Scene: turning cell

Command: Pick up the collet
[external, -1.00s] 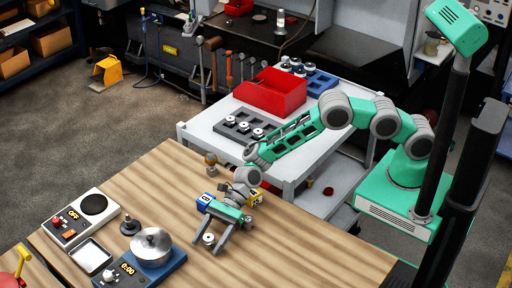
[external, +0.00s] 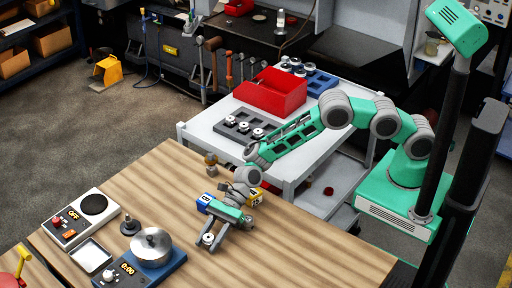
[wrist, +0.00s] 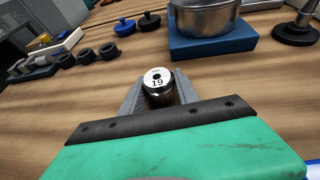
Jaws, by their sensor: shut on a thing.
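The collet (wrist: 157,86) is a small shiny metal cylinder with a white top face marked 19 and a dark centre hole. It stands upright on the wooden table (external: 300,250). In the external view the collet (external: 208,239) shows small between the fingertips. My gripper (wrist: 158,92) is shut on the collet, with one grey finger against each side. In the external view my gripper (external: 215,243) is low over the tabletop, and I cannot tell any gap under the collet.
A blue-based device with a round metal pot (external: 152,246) stands left of my gripper. Blue and yellow blocks (external: 205,201) lie behind my gripper. The front right tabletop is clear.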

